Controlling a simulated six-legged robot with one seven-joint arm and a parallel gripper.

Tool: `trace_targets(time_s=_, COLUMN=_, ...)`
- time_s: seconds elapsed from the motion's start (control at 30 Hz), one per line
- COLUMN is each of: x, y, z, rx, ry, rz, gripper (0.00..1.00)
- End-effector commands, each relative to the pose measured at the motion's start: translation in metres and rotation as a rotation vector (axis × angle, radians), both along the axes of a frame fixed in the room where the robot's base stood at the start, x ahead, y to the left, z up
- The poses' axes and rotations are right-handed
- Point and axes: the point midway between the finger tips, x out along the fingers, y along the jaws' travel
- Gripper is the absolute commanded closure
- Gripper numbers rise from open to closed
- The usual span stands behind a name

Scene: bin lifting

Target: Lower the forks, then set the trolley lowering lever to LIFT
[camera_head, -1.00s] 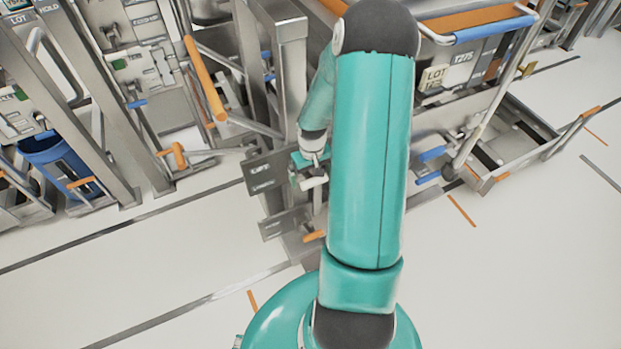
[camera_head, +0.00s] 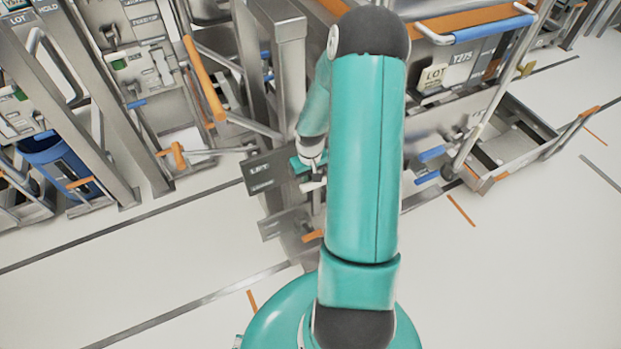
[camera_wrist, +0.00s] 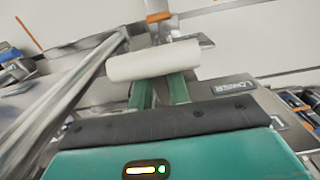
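A white cylindrical handle (camera_wrist: 153,60) lies across the tips of my gripper (camera_wrist: 160,88) in the wrist view and hides the fingertips. The two teal fingers stand apart with a gap between them. In the head view, the white handle (camera_head: 312,186) sits just below my gripper (camera_head: 306,166). A dark plate marked LIFT (camera_head: 262,174) is left of the gripper. A plate marked LOWER (camera_wrist: 235,88) shows right of the fingers in the wrist view. I cannot tell whether the fingers touch the handle. The forks are not clearly identifiable.
A second dark plate (camera_head: 283,223) and an orange-tipped part (camera_head: 313,236) sit lower down. A grey post (camera_head: 290,75) stands behind the gripper. A wheeled cart frame (camera_head: 505,150) is at right. A blue bin (camera_head: 58,165) is at left. The near floor is open.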

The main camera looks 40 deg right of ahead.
Motion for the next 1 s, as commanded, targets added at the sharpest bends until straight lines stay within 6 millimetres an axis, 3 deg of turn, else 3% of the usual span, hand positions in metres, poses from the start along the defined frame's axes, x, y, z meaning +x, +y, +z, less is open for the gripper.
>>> trace_targets(time_s=0.03, x=-0.007, y=0.0, z=-0.002, rx=0.005, ry=0.016, rz=-0.003, gripper=1.0)
trace_targets(time_s=0.53, x=-0.012, y=0.001, z=-0.007, rx=-0.009, ry=-0.033, rz=-0.005, gripper=1.0)
trace_targets(time_s=1.0, x=-0.019, y=0.003, z=-0.033, rx=-0.097, ry=-0.332, rz=-0.005, gripper=1.0)
